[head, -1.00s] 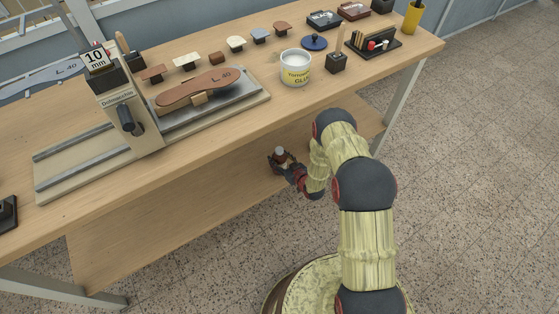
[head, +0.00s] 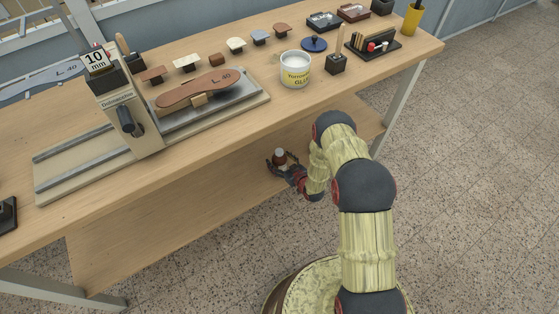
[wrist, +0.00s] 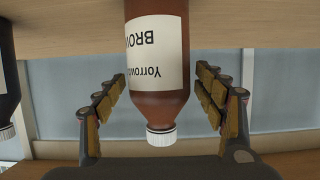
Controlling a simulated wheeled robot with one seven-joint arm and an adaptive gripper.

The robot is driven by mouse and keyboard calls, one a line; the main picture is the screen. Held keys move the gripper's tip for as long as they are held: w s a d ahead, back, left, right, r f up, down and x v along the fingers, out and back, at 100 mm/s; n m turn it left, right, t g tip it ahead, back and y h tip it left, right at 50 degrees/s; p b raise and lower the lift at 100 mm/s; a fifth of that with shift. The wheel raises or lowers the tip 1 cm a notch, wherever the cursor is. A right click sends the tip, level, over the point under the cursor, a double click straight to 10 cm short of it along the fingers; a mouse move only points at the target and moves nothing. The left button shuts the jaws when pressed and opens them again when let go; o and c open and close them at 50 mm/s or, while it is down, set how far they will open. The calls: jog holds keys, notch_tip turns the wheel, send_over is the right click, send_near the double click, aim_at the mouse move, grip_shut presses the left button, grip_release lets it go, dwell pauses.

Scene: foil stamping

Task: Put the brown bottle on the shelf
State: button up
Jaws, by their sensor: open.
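The brown bottle (wrist: 158,105) has a white label and a white cap. The wrist view shows it upside down, cap at the bottom, with its base at the wooden surface. In the head view the bottle (head: 280,155) is upright over the lower shelf (head: 180,230) of the bench, partly hidden by my gripper (head: 284,167). In the wrist view my gripper (wrist: 162,92) is open, with one finger on each side of the bottle and visible gaps between.
A dark bottle (wrist: 7,85) stands at the left edge of the wrist view. The bench top (head: 250,120) overhangs the shelf and carries a stamping machine (head: 125,110) and a glue tub (head: 296,70). The shelf's left part looks clear.

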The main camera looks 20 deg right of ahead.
jog(key=shift+r, duration=0.2)
jog(key=p+v, duration=0.4)
jog(key=v, duration=0.8)
